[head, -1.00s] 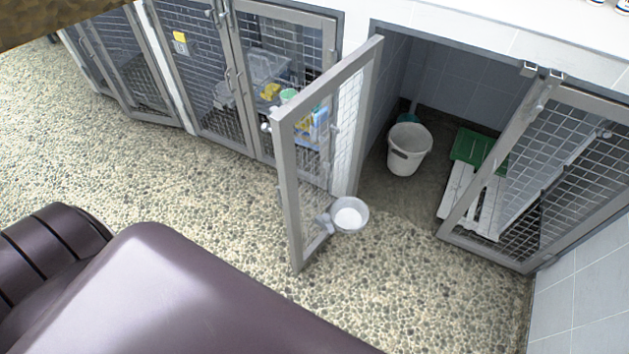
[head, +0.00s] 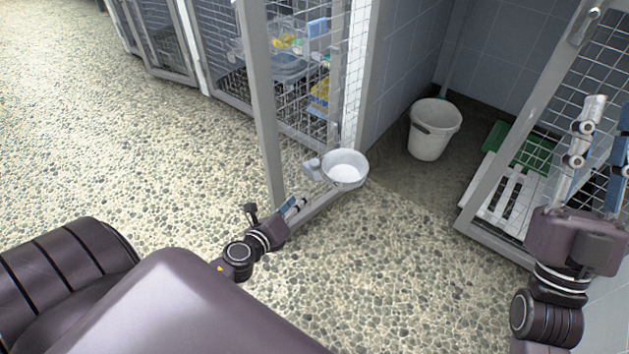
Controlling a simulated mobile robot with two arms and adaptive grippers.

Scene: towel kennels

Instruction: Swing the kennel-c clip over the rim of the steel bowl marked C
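A round steel bowl (head: 346,160) with a pale inside sits low by the open mesh door (head: 262,110). A small grey clip-like fitting (head: 312,168) is at the bowl's left side; I cannot tell whether it is over the rim. No letter C is readable. My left gripper (head: 297,203) is low, just in front of and left of the bowl, apart from it in the picture. Its fingers are small and close together, so its opening is unclear. My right gripper (head: 603,130) is raised at the right, in front of another mesh door, its fingers apart and empty.
A white bucket (head: 430,143) stands inside the open kennel. A green mat (head: 522,147) and white slatted board (head: 505,190) lie behind the right mesh door (head: 545,105). Several items show behind the left mesh. The pebbled floor (head: 130,150) is clear at left.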

